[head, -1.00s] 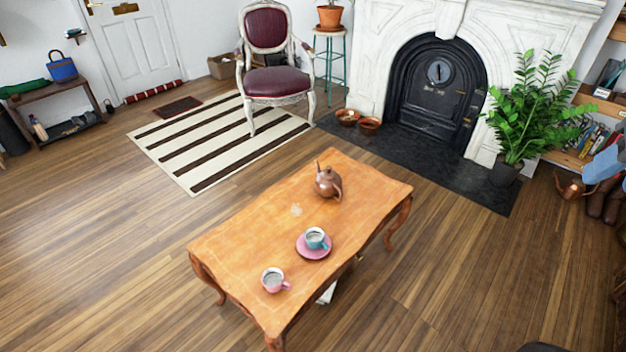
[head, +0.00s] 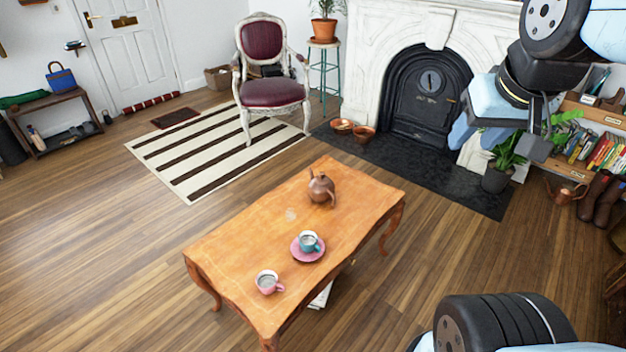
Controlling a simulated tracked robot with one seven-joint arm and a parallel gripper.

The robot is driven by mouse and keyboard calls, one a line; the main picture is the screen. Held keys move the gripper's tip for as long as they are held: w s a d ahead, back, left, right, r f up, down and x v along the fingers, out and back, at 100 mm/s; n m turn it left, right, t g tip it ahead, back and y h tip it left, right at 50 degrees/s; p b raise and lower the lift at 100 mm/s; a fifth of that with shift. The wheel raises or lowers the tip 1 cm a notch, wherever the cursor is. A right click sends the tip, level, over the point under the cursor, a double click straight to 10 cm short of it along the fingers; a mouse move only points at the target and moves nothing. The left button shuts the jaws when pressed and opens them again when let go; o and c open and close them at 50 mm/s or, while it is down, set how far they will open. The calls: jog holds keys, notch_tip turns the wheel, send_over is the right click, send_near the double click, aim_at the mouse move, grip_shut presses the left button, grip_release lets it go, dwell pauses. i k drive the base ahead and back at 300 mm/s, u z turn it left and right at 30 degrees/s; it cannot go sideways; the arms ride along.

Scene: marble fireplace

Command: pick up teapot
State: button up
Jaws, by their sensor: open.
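The copper-brown teapot (head: 320,188) stands upright on the far part of the wooden coffee table (head: 235,240) in the head view. My gripper (head: 502,138) hangs at the upper right, in front of the fireplace side and the plant. It is open, with nothing seen between its fingers. It is well apart from the teapot, to its right in the picture. My arm links also show at the right edge and lower right.
A plant (head: 498,180) is partly hidden behind my arm. Floor left of the table is clear.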

aim_at(319, 194)
jog(key=i, duration=0.85)
jog(key=z, duration=0.05)
